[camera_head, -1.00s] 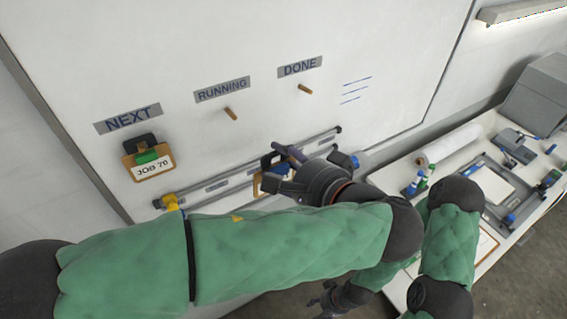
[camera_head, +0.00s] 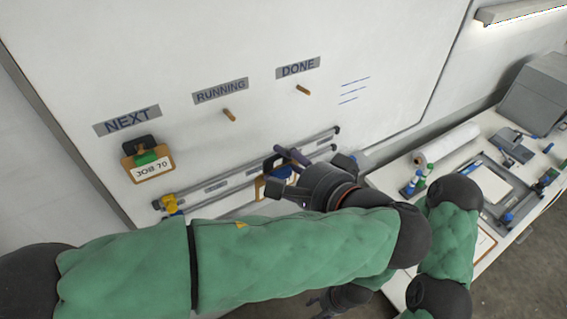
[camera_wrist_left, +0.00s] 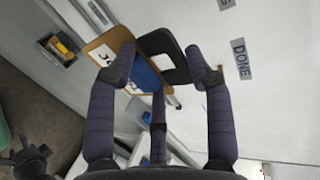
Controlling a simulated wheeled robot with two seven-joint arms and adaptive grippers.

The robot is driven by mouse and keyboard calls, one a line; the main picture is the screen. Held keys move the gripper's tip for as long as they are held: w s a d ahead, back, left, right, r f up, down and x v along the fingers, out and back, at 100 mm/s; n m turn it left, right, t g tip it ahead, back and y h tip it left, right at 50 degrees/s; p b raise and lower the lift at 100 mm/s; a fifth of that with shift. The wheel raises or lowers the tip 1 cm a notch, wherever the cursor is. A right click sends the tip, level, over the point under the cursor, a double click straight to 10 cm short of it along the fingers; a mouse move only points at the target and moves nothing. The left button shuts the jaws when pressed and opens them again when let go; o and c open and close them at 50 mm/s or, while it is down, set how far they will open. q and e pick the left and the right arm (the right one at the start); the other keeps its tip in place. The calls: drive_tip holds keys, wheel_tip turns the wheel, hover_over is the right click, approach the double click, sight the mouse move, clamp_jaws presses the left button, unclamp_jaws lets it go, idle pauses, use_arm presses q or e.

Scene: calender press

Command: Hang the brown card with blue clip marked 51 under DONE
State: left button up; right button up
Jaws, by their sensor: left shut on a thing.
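The brown card (camera_wrist_left: 101,49) with the blue clip (camera_wrist_left: 146,73) and a black hanger loop (camera_wrist_left: 179,67) is in my left gripper (camera_wrist_left: 163,72), between its fingers. In the head view the card (camera_head: 261,187) is mostly hidden behind my left gripper (camera_head: 284,172), in front of the rail low on the board. Its number cannot be read. The DONE label (camera_head: 298,67) has a bare wooden peg (camera_head: 303,90) below it, above the held card. My right gripper (camera_head: 326,302) is low at the bottom of the head view, partly hidden, its jaws unclear.
A card marked JOB 70 (camera_head: 152,168) with a green clip hangs under NEXT (camera_head: 127,120). The peg under RUNNING (camera_head: 229,115) is bare. A cluttered white table (camera_head: 403,197) stands at the right. The board between rail and pegs is clear.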

use_arm(q)
drive_tip(key=shift+f+v, duration=0.2)
drive_tip(key=shift+v, duration=1.4)
drive_tip(key=shift+s+a, duration=0.1)
drive_tip(key=shift+s, duration=0.05)
drive_tip(key=s+d, duration=0.3)
drive_tip(key=s, duration=0.2)
drive_tip(key=shift+d+p, duration=0.2)
drive_tip(key=shift+p, duration=0.15)
idle(0.7)
